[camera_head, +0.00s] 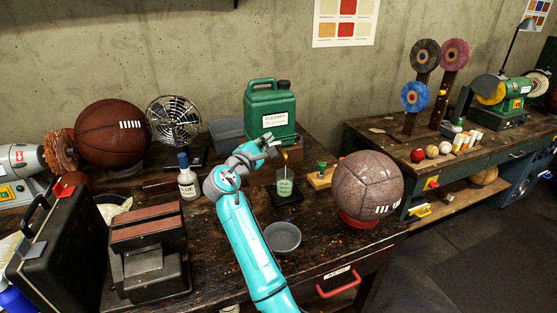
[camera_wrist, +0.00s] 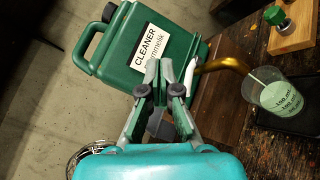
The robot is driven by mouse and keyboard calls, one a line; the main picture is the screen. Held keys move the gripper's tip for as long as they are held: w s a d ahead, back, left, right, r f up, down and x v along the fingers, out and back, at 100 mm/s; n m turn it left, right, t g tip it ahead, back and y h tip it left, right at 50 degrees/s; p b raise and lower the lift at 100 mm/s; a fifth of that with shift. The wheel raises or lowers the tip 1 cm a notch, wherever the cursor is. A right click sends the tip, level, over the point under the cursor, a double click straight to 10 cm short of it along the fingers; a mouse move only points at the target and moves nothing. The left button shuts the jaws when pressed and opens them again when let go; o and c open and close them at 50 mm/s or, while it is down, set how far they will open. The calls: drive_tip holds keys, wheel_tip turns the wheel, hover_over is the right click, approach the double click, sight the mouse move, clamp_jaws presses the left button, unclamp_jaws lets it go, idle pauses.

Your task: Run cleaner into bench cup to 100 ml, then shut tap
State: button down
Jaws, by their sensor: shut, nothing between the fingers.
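A white tap lever (camera_wrist: 190,74) shows beside my gripper (camera_wrist: 166,72). My gripper is shut and empty, close to the canister front.
A small wooden block with green-capped parts (camera_head: 321,175) and a ball on a red ring (camera_head: 368,187) stand right of the cup. A grey bowl (camera_head: 283,237) lies in front. A white bottle (camera_head: 187,178) stands left of my arm.

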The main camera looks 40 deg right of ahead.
drive_tip(key=s+d+r+n+t+y, duration=0.3)
drive_tip(key=s+d+n+t, duration=0.3)
drive_tip(key=n+t, duration=0.55)
drive_tip(key=s+a+f+n+y, duration=0.1)
drive_tip(key=s+f+n+y, duration=0.6)
drive_tip(key=f+n+y, duration=0.7)
drive_tip(key=shift+m+t+y, duration=0.25)
drive_tip(key=shift+m+y, duration=0.05)
drive_tip(key=shift+m, duration=0.05)
drive_tip(key=w+r, duration=0.1)
drive_tip(key=w, duration=0.3)
drive_tip(key=w+r, duration=0.2)
drive_tip(key=w, duration=0.3)
drive_tip(key=w+r, duration=0.1)
drive_tip(key=w, duration=0.4)
drive_tip(key=shift+a+r, duration=0.2)
drive_tip(key=shift+r, duration=0.15)
drive_tip(key=shift+w+a, duration=0.45)
drive_tip(key=shift+w, duration=0.4)
